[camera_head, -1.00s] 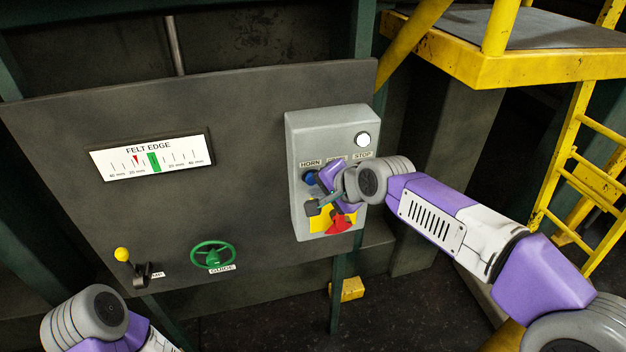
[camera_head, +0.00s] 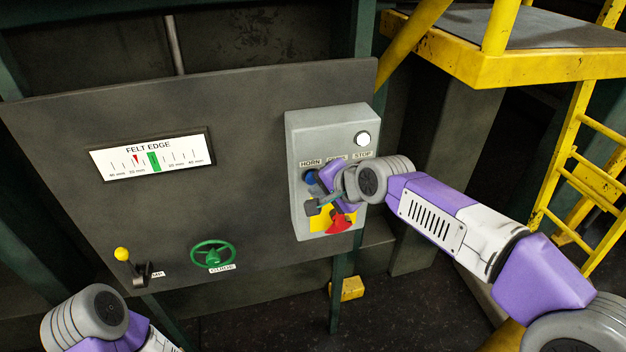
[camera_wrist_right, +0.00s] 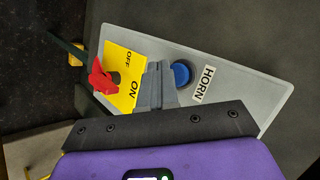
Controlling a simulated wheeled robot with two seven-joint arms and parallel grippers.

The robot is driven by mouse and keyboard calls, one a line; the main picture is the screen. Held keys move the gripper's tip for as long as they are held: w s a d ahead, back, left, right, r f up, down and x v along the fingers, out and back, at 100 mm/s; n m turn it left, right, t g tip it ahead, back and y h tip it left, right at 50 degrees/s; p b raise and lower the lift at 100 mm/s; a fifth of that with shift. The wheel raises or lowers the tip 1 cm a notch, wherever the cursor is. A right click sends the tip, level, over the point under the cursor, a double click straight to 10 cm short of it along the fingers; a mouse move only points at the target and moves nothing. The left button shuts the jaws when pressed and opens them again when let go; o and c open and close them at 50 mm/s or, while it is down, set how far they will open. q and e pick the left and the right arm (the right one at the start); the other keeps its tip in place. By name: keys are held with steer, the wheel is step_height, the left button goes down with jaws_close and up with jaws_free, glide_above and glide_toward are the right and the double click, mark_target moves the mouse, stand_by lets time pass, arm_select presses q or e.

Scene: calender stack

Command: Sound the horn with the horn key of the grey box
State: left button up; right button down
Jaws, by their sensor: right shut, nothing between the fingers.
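The grey box (camera_head: 293,133) is mounted on the dark panel. Its blue horn key (camera_head: 309,177) sits under the HORN label, partly hidden by my right gripper. In the right wrist view the blue key (camera_wrist_right: 182,74) shows in full beside the HORN label (camera_wrist_right: 207,85). My right gripper (camera_head: 313,207) is in front of the box, its fingers shut and empty. In the right wrist view the closed fingertips (camera_wrist_right: 160,68) are beside the blue key, between it and the yellow ON/OFF plate; contact cannot be told. My left gripper is not in view; only my left arm shows at bottom left.
A red rotary switch (camera_head: 338,223) on a yellow plate is low on the box. A white round button (camera_head: 362,139) is near STOP. The panel (camera_head: 250,110) also bears a FELT EDGE gauge (camera_head: 150,157), a green wheel (camera_head: 212,254) and a yellow-knobbed lever (camera_head: 122,254). Yellow stairs stand right.

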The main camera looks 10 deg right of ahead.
steer(key=shift+w, duration=0.1)
stand_by(0.7)
steer(key=shift+w, duration=0.35)
steer(key=shift+w+p, duration=0.45)
steer(key=shift+w, duration=0.05)
stand_by(0.7)
steer(key=shift+s, duration=0.1)
stand_by(0.3)
steer(key=shift+s+b, duration=0.35)
steer(key=shift+s, duration=0.5)
steer(key=s+b, duration=0.1)
steer(key=s, duration=0.4)
steer(key=shift+d+b, duration=0.1)
steer(key=shift+b, duration=0.2)
